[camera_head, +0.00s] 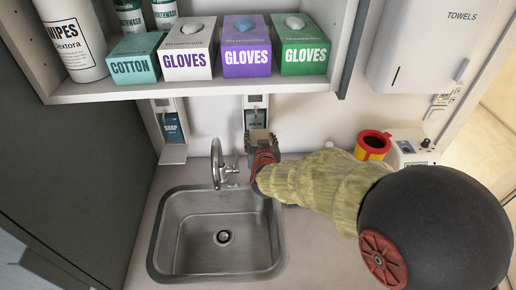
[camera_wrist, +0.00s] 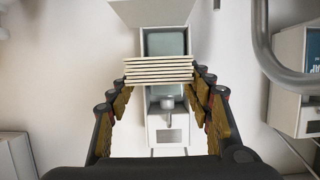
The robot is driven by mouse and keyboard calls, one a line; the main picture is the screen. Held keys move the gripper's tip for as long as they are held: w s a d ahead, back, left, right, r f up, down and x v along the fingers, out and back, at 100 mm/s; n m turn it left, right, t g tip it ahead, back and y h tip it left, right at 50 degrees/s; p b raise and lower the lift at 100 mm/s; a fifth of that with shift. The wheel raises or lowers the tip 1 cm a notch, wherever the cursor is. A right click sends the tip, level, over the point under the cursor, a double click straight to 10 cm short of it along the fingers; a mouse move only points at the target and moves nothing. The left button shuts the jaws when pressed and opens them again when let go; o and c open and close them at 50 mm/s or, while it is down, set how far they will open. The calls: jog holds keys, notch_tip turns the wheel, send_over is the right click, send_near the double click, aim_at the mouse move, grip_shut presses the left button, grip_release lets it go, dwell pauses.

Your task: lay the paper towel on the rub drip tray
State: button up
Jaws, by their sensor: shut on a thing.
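My gripper (camera_wrist: 160,90) is shut on the paper towel (camera_wrist: 160,70), a pale, folded, layered stack held between both fingers in the wrist view. In the head view my gripper (camera_head: 262,148) is at the wall, right of the tap, in front of the lower part of the rub dispenser (camera_head: 255,115). The towel is hard to make out there. In the wrist view the dispenser (camera_wrist: 168,132) stands behind the towel. A pale flared plate at the top edge looks like the rub drip tray (camera_wrist: 152,12). The tray is hidden behind my gripper in the head view.
The metal tap (camera_head: 218,165) stands close left of my gripper, above the steel sink (camera_head: 220,235). A soap dispenser (camera_head: 172,125) hangs further left. The shelf (camera_head: 200,92) with glove boxes is overhead. A yellow-and-red sharps container (camera_head: 372,145) stands to the right.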

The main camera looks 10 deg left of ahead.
jog(key=shift+w+a+f, duration=0.25)
jog(key=shift+w+f, duration=0.25)
jog(key=shift+f, duration=0.1)
jog(key=shift+w+a+f, duration=0.25)
jog(key=shift+w+f, duration=0.2)
jog(key=shift+f, duration=0.1)
jog(key=shift+w+a+f, duration=0.15)
jog(key=shift+w+f, duration=0.1)
jog(key=shift+f, duration=0.3)
jog(key=shift+f+b, duration=0.45)
jog(key=shift+f, duration=0.8)
jog(key=shift+f, duration=0.1)
jog(key=shift+f, duration=0.15)
jog(key=o, duration=0.8)
jog(key=shift+o, duration=0.2)
